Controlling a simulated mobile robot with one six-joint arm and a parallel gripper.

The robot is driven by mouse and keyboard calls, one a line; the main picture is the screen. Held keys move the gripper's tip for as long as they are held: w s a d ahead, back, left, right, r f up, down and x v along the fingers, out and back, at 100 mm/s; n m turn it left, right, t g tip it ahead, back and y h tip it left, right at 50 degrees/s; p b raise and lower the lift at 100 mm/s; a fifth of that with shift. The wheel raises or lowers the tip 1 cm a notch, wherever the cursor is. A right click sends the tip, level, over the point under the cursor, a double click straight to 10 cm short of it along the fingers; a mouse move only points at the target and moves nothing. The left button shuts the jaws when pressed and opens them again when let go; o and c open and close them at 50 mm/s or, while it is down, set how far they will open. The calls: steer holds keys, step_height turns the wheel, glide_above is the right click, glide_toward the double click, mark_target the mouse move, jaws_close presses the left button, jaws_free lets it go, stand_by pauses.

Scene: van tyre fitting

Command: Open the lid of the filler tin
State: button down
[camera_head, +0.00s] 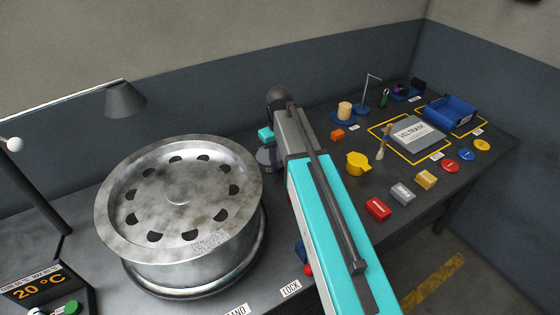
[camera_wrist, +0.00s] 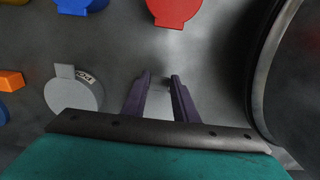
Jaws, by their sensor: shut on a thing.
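My gripper (camera_wrist: 160,75) shows in the wrist view with its two dark fingers side by side and a narrow gap between them. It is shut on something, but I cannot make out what. A round grey piece with a tab and a label (camera_wrist: 75,92) lies left of the fingers, apart from them. A round red piece with a tab (camera_wrist: 173,10) is beyond the fingertips, and a blue one (camera_wrist: 82,4) is at the top left. I cannot tell which thing is the filler tin or how its lid stands. My arm hides part of the bench in the head view.
A large metal wheel (camera_head: 178,200) stands left of my arm, and its dark curved edge is close on the right in the wrist view. A yellow tabbed piece (camera_head: 358,163), a red block (camera_head: 377,208), a grey tray (camera_head: 414,133) and a blue bin (camera_head: 450,112) are to the right.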

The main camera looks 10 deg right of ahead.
steer(key=shift+w+r, duration=0.15)
steer(key=shift+r, duration=0.05)
steer(key=shift+w+r+p, duration=0.3)
steer(key=shift+r+p, duration=0.15)
steer(key=shift+r, duration=0.4)
steer(key=w+a+r+p, duration=0.3)
steer(key=w+r, duration=0.4)
steer(key=w, duration=0.4)
steer(key=shift+w+a+r, duration=0.3)
steer(key=shift+w+a, duration=0.1)
steer(key=shift+a, duration=0.2)
steer(key=c, duration=1.9)
jaws_free()
steer(key=shift+w+f, duration=0.1)
steer(key=shift+f, duration=0.15)
steer(key=o, duration=0.5)
steer(key=shift+s+d+r, duration=0.1)
steer(key=shift+s+r, duration=0.15)
steer(key=shift+w+f, duration=0.1)
